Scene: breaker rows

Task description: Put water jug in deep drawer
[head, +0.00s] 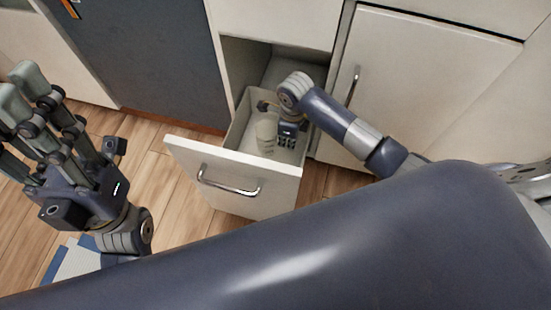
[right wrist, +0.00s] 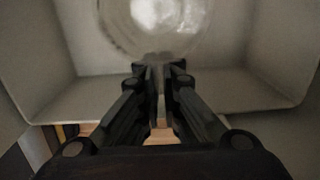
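The water jug (head: 266,134) is a pale, see-through vessel inside the open deep drawer (head: 237,159). In the right wrist view the round, glassy jug (right wrist: 156,22) is at the top centre, right at my fingertips. My right gripper (head: 288,140) reaches down into the drawer beside the jug, on its right. In the wrist view its fingers (right wrist: 160,72) are nearly together with a thin strip between them, seemingly part of the jug. Whether the jug touches the drawer floor is hard to tell. My left gripper (head: 45,100) is raised at the far left, fingers apart, empty.
The drawer has a bar handle (head: 230,184) on its white front. A closed cabinet door (head: 420,75) is on the right and a dark grey panel (head: 145,60) on the left. My arm hides the lower right.

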